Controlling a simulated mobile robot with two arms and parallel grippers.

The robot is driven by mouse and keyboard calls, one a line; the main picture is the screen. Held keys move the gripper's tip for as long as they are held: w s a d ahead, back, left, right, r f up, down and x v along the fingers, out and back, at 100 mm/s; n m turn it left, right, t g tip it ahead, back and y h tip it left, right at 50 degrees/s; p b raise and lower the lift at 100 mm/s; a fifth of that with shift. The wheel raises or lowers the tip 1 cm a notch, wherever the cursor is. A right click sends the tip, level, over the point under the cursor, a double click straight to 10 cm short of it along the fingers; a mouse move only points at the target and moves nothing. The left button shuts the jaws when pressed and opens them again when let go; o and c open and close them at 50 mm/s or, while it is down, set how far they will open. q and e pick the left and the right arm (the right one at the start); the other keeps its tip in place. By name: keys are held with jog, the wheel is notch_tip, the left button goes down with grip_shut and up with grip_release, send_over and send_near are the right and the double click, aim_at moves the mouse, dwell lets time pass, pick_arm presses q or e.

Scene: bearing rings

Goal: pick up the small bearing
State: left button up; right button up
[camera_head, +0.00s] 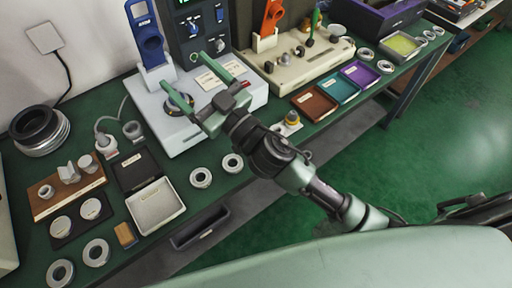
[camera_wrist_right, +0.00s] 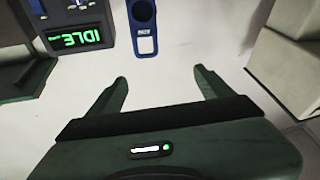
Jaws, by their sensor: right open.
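My right gripper (camera_head: 180,70) is open and empty, above the white machine (camera_head: 215,103). In the right wrist view its two fingers (camera_wrist_right: 161,76) are spread with nothing between them. A dark and silver ring (camera_head: 180,104) sits on the machine, partly behind a finger. Two silver bearing rings (camera_head: 201,177) and (camera_head: 233,163) lie on the green table in front of the machine. Two more rings (camera_head: 60,273) and (camera_head: 96,252) lie at the near left. A smaller ring (camera_head: 46,191) sits on a wooden board. I cannot tell which is the small bearing. My left gripper is not in view.
A grey tray (camera_head: 156,206) and large stacked rings (camera_head: 40,130) are at left. Brown, teal and purple trays (camera_head: 314,103) lie at right.

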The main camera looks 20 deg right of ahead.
jog(key=s+a+n+g+y, duration=0.7)
jog(key=a+n+g+y, duration=0.2)
jog(key=a+n+g, duration=0.35)
notch_tip(320, 180, down, 12)
jog(key=s+d+n+g+h, duration=0.2)
jog(key=s+n+g+h, duration=0.1)
jog(key=n+g+h, duration=0.3)
jog(key=w+d+f+m+h, duration=0.25)
jog(key=d+h, duration=0.25)
jog(key=d, duration=0.3)
jog(key=w+d+f+m+h, duration=0.1)
jog(key=w+d+f+h, duration=0.25)
jog(key=d, duration=0.45)
jog(key=w+d+f+m+h, duration=0.25)
jog(key=d+h, duration=0.25)
jog(key=d, duration=0.3)
notch_tip(320, 180, down, 7)
jog(key=p, duration=0.2)
jog(key=shift+d+f+p, duration=0.15)
jog(key=shift+p, duration=0.15)
jog(key=shift+f, duration=0.45)
jog(key=c, duration=1.6)
jog(key=shift+w+r, duration=0.1)
jog(key=shift+c, duration=0.7)
jog(key=shift+r, duration=0.1)
